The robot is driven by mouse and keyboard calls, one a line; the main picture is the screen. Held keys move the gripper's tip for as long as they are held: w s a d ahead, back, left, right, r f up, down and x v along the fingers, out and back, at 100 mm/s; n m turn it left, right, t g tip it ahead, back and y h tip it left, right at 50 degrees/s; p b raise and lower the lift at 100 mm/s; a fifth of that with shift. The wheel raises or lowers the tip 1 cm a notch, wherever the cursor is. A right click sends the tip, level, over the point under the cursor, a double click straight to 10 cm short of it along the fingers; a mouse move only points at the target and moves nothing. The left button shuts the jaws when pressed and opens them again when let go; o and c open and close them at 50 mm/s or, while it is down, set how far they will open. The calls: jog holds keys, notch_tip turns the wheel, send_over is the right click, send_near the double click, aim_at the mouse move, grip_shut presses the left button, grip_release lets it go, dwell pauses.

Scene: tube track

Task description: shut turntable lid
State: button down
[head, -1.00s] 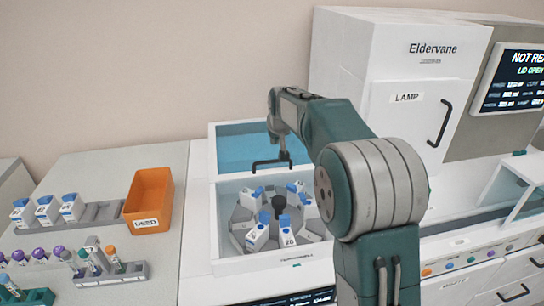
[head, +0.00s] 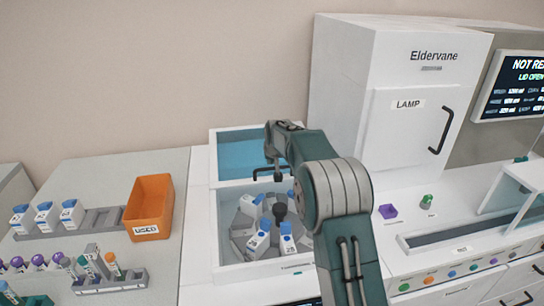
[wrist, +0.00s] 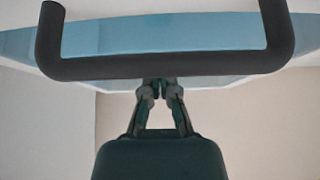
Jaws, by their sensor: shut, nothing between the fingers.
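The turntable lid (head: 236,153) is a blue see-through panel in a white frame. It stands open at the back of the turntable well (head: 224,205). Its black handle (head: 262,174) runs along the lid's lower part, and the handle also spans the wrist view (wrist: 165,66), close to the camera. My gripper (wrist: 161,84) is shut and empty, its fingertips at the handle's lower edge in the wrist view; I cannot tell whether they touch. In the head view my arm hides the gripper's fingers and part of the lid. Several white, blue-capped bottles sit in the turntable.
An orange USED bin (head: 150,205) stands left of the well, with racks of bottles and tubes further left. The white LAMP cabinet (head: 400,125) stands at the right behind my arm. A screen (head: 515,84) reads LID OPEN.

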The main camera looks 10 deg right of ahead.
jog(key=shift+s+r, duration=0.3)
jog(key=shift+s, duration=0.7)
jog(key=shift+s+r, duration=0.3)
jog(key=shift+s, duration=0.65)
jog(key=shift+s, duration=0.1)
